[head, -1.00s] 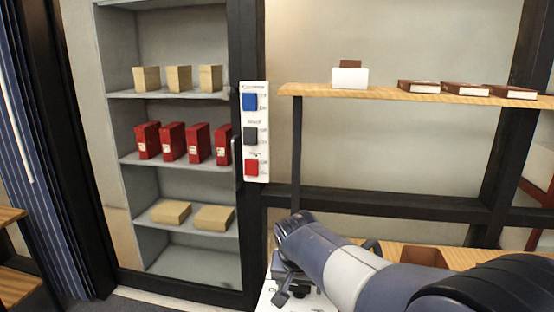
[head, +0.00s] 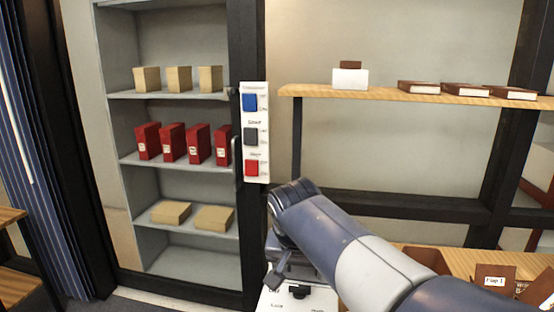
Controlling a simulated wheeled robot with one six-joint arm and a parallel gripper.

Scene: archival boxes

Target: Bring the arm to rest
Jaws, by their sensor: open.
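My arm reaches in from the lower right, its bent wrist in front of the dark post between the cabinet and the shelf. My gripper (head: 286,284) hangs below the wrist, pointing down, small and partly hidden by my own wrist. Its jaws are open, and I see nothing held between them. It is over or in front of a white printed surface (head: 272,302) at the bottom edge; I cannot tell whether they touch.
A grey cabinet (head: 187,247) holds tan boxes (head: 179,79) and red boxes (head: 173,143). A panel with coloured squares (head: 254,133) is on the post. The wooden shelf (head: 385,94) bears brown boxes (head: 466,90) and a white card (head: 350,78). A lower shelf (head: 455,262) holds brown boxes (head: 495,277).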

